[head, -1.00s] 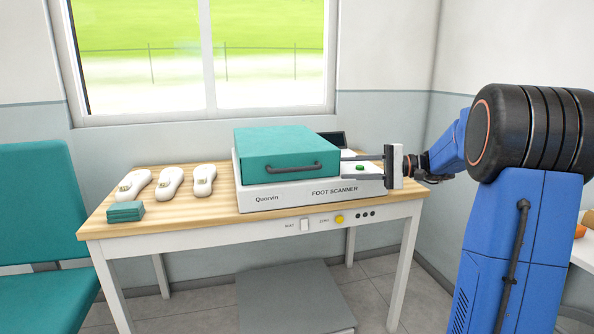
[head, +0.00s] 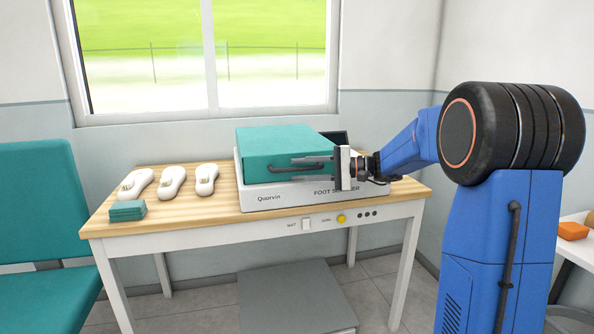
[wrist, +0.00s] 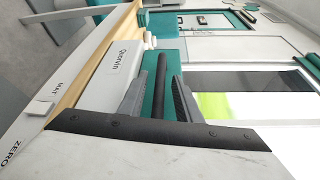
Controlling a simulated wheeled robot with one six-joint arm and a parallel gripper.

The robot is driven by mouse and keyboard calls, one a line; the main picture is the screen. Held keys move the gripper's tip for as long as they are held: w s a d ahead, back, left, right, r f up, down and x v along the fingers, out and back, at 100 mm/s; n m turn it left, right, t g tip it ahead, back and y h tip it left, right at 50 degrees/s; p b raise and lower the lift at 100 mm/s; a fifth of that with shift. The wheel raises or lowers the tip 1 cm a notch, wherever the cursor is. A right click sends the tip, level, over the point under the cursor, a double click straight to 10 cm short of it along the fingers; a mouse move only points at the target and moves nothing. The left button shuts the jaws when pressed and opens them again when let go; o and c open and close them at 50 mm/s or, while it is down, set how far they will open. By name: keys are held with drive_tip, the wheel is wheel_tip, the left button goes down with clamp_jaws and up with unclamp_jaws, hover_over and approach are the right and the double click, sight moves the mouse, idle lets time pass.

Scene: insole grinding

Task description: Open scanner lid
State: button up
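The foot scanner has a white base (head: 262,199) and a teal lid (head: 283,144), which is down on the base. A dark bar handle (head: 275,171) runs along the lid's front face. My gripper (head: 294,167) reaches in from the right, its fingers level with the handle. In the wrist view my gripper (wrist: 157,78) is open, with the handle (wrist: 161,80) running between its two fingers. The fingers look apart from the bar. The gripper hides the right end of the handle and part of the base's front.
The scanner stands on a wooden-topped table (head: 218,212). Several white insole-shaped pieces (head: 172,181) and a small teal stack (head: 127,210) lie to its left. A dark screen (head: 334,137) stands behind the lid. A teal chair (head: 40,200) is at the left.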

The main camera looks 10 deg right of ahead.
drive_tip(key=shift+x, duration=0.85)
clamp_jaws()
drive_tip(key=shift+r, duration=0.1)
